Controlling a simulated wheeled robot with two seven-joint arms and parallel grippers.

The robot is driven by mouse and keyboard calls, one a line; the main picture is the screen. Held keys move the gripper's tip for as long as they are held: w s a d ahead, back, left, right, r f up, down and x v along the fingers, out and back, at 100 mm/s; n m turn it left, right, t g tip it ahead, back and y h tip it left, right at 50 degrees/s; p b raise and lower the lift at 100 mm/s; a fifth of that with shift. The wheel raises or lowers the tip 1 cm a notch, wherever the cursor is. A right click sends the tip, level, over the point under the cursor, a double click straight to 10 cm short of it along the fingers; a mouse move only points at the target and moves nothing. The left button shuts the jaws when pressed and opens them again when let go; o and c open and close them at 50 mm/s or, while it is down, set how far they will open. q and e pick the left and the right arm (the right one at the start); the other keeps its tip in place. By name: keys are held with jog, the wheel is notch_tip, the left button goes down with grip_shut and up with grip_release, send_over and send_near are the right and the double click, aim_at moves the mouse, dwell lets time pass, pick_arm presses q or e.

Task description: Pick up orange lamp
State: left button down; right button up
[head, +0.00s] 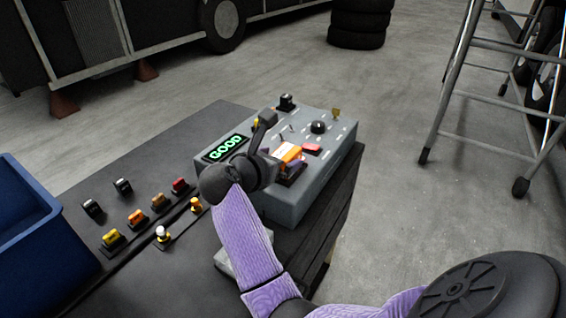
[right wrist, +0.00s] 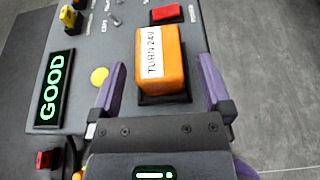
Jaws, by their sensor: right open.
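An orange block-shaped lamp with a white label reading "TURN 24V" (right wrist: 173,72) sits in a black socket on the grey control box; it also shows in the head view (head: 287,152). My right gripper (right wrist: 160,88) is open, with one purple finger on each side of the lamp's lower part and visible gaps between fingers and lamp. In the head view my right gripper (head: 277,154) is over the box and partly hides the lamp. Smaller orange pieces (head: 137,217) stand on the dark bench. My left gripper is not in view.
The grey box (head: 285,203) carries a lit green "GOOD" display (head: 226,147), a red button (head: 311,149), a black knob (head: 318,127) and switches. Several small coloured lamps stand on the bench left of it. A blue bin (head: 25,225) is at far left, a ladder (head: 470,100) at right.

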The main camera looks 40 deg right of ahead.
aim_at(281, 156)
jog(key=x, duration=0.3)
jog(key=shift+w+d+f, duration=0.1)
jog(key=shift+w+d, duration=0.05)
jog(key=shift+d, duration=0.1)
grip_shut()
